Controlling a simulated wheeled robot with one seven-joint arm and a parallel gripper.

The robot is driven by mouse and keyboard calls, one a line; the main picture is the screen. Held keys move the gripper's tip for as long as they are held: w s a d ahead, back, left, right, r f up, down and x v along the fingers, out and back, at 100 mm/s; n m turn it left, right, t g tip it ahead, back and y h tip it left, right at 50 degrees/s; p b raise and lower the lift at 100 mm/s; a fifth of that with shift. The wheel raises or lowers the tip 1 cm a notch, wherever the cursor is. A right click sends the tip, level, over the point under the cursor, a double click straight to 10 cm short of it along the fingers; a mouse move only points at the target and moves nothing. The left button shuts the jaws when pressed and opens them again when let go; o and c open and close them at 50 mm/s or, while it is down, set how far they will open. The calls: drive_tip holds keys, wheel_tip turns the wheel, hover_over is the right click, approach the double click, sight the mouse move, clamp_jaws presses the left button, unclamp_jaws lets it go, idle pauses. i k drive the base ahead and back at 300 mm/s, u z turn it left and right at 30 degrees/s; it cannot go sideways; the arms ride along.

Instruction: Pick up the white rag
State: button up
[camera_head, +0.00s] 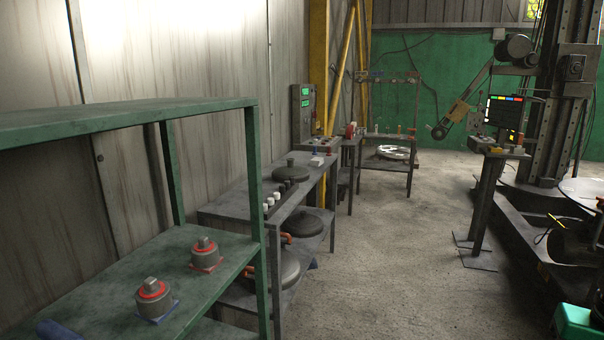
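I cannot make out a white rag for certain. A small white and blue item (317,161) lies on the far part of the grey workbench (235,207), in front of the control box. It is too small to tell whether it is cloth. Several small white and dark pieces (271,201) stand in a row along the bench's front edge. My gripper is not in view.
A green shelf (120,290) with two grey and red parts (153,294) fills the near left. Lidded pots (283,265) sit under the workbench. A rack (387,138) stands at the back. Machinery (572,100) stands on the right. The concrete floor (390,260) between is clear.

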sight(316, 161)
drive_tip(key=z, duration=0.15)
drive_tip(key=i, duration=0.7)
drive_tip(key=z, duration=0.45)
drive_tip(key=i, duration=2.3)
drive_tip(key=u, duration=0.25)
drive_tip(key=i, duration=1.15)
drive_tip(key=u, duration=0.75)
drive_tip(key=i, duration=0.9)
drive_tip(key=u, duration=0.25)
